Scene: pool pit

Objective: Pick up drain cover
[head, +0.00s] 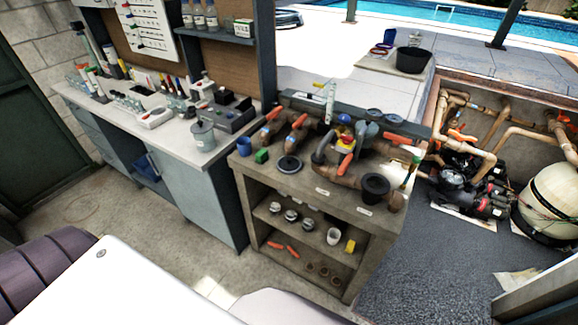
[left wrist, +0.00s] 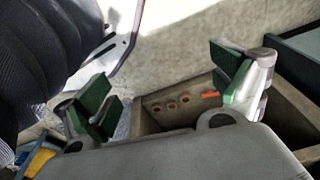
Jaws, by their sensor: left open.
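Two more dark discs, a left one (head: 375,114) and a right one (head: 392,119), lie at the bench's back edge. My left gripper (left wrist: 165,85) shows in the left wrist view, with its green-padded fingers wide apart and nothing between them. Beyond it is a shelf with small brown rings (left wrist: 171,104) and an orange item (left wrist: 210,95). My right gripper is not in view.
The grey counter (head: 185,135) adjoins on the left.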

